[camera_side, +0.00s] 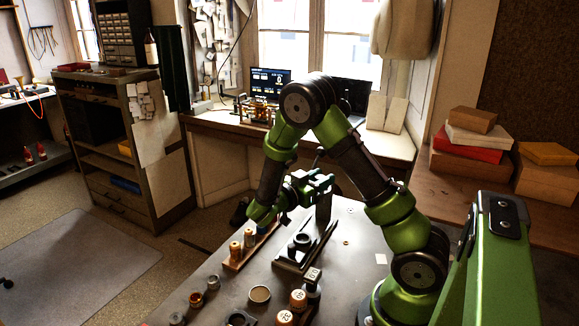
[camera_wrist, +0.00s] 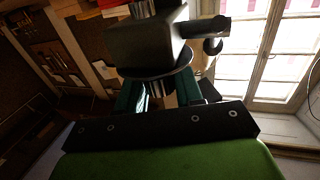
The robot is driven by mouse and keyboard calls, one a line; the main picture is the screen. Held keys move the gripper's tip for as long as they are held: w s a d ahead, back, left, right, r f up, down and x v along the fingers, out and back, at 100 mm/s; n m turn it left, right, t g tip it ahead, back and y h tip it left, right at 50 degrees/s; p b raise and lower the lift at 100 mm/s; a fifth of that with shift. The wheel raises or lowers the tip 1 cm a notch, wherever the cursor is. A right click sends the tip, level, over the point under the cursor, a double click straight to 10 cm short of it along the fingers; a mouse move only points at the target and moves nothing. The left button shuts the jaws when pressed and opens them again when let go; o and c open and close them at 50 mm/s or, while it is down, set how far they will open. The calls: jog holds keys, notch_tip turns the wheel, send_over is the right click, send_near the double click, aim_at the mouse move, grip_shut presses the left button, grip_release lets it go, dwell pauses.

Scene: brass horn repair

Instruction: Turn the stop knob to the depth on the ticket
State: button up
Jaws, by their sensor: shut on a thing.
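My gripper (camera_side: 322,183) is above the bench at the upright end of a dark fixture (camera_side: 295,262). In the wrist view, my gripper (camera_wrist: 157,95) has its two dark green fingers closed around a part under a dark block (camera_wrist: 145,45). A round dark disc, apparently the stop knob (camera_wrist: 158,73), shows at the block's underside, with bright ribbed metal between the fingers. The knob's scale and setting cannot be read. A small card with dark marks, possibly the ticket (camera_side: 314,275), stands at the bench front; its figures are too small to read.
Orange-topped containers (camera_side: 298,299) and a round dish (camera_side: 260,294) stand on the front of the bench (camera_side: 355,235). A wooden rack with bottles (camera_side: 236,253) is left of the fixture.

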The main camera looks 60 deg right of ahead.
jog(key=m+g+y, duration=0.2)
jog(key=m+g, duration=0.1)
jog(key=g, duration=0.1)
jog(key=m+g+y, duration=0.3)
jog(key=g, duration=0.1)
jog(key=shift+w+a, duration=0.1)
jog(key=m+g+y, duration=0.3)
jog(key=y, duration=0.2)
jog(key=shift+m, duration=0.4)
jog(key=shift+m+g+y, duration=0.6)
jog(key=shift+m+y, duration=1)
jog(key=shift+y, duration=1.2)
jog(key=o, duration=0.9)
jog(key=shift+o, duration=0.2)
jog(key=shift+r, duration=0.1)
